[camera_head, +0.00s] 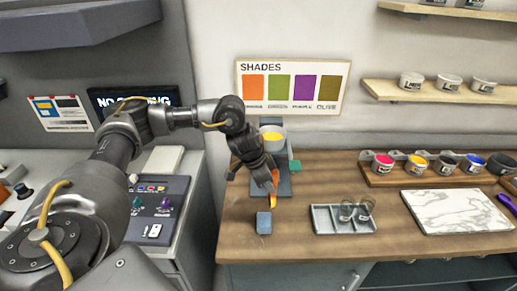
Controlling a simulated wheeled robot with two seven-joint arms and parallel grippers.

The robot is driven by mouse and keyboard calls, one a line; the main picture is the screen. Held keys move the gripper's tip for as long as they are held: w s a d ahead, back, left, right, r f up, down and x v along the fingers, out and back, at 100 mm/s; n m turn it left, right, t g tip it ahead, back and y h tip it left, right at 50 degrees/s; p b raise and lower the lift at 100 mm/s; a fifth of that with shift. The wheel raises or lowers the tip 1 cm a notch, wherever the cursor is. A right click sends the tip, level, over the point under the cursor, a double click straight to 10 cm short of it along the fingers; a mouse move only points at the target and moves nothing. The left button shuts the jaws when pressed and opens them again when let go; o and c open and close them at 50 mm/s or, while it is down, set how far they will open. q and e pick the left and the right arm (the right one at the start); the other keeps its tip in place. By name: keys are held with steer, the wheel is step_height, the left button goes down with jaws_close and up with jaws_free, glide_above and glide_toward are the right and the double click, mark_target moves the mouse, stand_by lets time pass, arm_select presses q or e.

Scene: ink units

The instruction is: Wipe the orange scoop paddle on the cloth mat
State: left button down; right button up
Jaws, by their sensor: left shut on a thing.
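My left gripper (272,181) reaches down over the wooden counter and is shut on the orange scoop paddle (273,201). The paddle hangs downward, with orange and yellow showing at its low end. A small blue-grey block or folded pad (264,223) lies just in front of the paddle's tip, apart from it in the picture; I cannot tell whether it is the cloth mat. A dark grey flat piece (285,188) lies behind the paddle, partly hidden by the gripper. My right gripper is out of view.
A grey tray (325,219) with small glass cups and a marble slab (455,211) lie to the right. A rack of ink pots (400,176) stands at the back right. A "SHADES" board (292,66) is on the wall.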

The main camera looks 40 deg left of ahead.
arm_select(q)
steer(key=s+d+f+m+b, duration=0.1)
steer(key=s+d+f+m, duration=0.2)
steer(key=s+d+f, duration=0.65)
step_height(320, 180, down, 14)
steer(key=s+d+h+b, duration=0.1)
steer(key=s+d+b, duration=0.1)
steer(key=b, duration=1.1)
steer(key=shift+s+g, duration=0.35)
steer(key=shift+g, duration=0.05)
steer(key=shift+r, duration=0.1)
